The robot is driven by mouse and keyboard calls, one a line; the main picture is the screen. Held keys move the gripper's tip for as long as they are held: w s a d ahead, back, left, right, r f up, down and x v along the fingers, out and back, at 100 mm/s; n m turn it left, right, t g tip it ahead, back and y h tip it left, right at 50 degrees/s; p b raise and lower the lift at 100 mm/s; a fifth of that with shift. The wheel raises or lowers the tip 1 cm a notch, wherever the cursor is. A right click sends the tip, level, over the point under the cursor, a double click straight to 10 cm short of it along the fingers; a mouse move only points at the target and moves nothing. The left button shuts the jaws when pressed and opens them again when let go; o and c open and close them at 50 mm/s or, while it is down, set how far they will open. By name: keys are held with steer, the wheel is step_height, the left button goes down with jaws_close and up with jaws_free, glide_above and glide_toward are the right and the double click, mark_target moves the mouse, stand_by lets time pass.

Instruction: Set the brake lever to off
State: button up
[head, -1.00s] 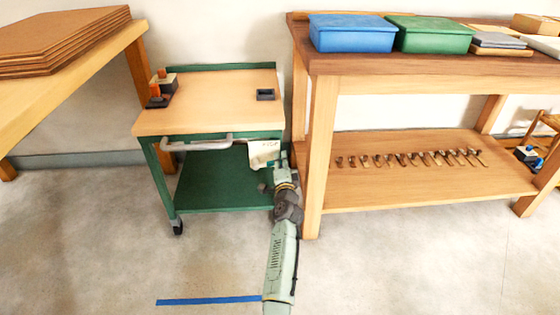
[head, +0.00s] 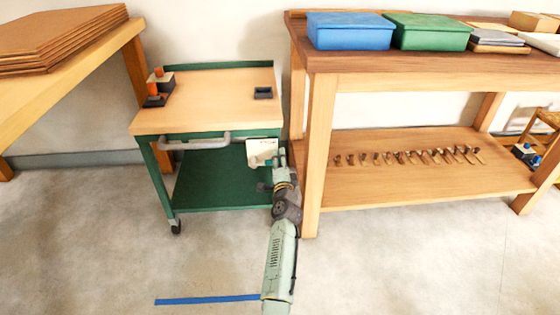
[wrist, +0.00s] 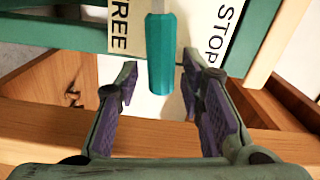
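The brake lever (wrist: 160,55) is a teal handle. In the wrist view it hangs down in front of a white label plate (wrist: 205,25), between the words FREE on the left and STOP on the right. The plate also shows in the head view at the right front of the green cart (head: 262,150). My gripper (wrist: 160,85) is open, with one purple-padded finger on each side of the lever's lower end. Gaps show between the lever and both fingers. In the head view my gripper (head: 282,162) is at the cart's right front corner, where the lever cannot be made out.
The cart (head: 225,195) has a grey push handle (head: 195,143) along its front. A wooden workbench (head: 318,150) stands close to its right, its leg near my arm. A wooden table (head: 70,75) is at the left. The floor in front is open, with a blue tape strip (head: 205,300).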

step_height(320, 180, up, 10)
stand_by(0.7)
steer(key=shift+c, duration=0.6)
